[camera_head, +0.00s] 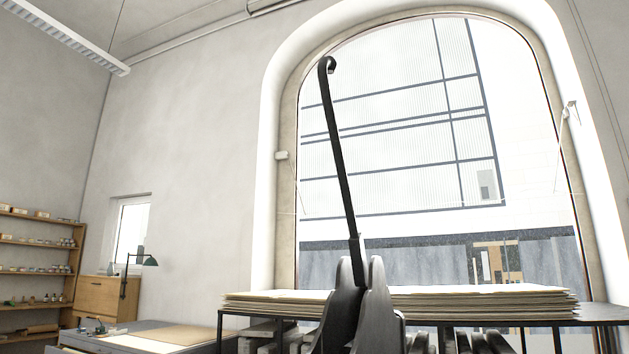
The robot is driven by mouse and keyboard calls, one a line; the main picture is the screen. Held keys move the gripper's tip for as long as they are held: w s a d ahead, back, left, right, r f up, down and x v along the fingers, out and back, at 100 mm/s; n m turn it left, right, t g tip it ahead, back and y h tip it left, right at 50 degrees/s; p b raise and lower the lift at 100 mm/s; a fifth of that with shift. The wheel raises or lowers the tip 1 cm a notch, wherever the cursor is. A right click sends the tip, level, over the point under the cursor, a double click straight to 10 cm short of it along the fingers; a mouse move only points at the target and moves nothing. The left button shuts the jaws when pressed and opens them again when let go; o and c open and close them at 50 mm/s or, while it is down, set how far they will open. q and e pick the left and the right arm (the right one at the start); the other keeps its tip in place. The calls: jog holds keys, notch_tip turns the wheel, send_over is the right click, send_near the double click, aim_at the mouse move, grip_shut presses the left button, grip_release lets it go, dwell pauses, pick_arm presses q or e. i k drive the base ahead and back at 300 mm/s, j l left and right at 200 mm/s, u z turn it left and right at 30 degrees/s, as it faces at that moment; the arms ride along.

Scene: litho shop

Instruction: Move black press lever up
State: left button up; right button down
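The black press lever (341,160) stands nearly upright in the middle of the head view, leaning slightly to the left. Its top end curls over in a small hook. Its lower end sits between two dark rounded brackets (376,305) at the bottom of the picture. Neither of my grippers shows in this view, and nothing is seen touching the lever.
A dark table (598,313) bearing stacks of paper (480,300) stands behind the brackets. A low bench (125,341) is at lower left, with shelves (38,265) and a wooden cabinet (100,297) beyond. A large arched window (400,170) is behind. Space around the lever's upper part looks clear.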

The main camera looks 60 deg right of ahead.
aim_at(328, 65)
jog(key=i+z, duration=0.15)
jog(key=z, duration=0.2)
jog(key=i+z, duration=0.2)
jog(key=z, duration=0.2)
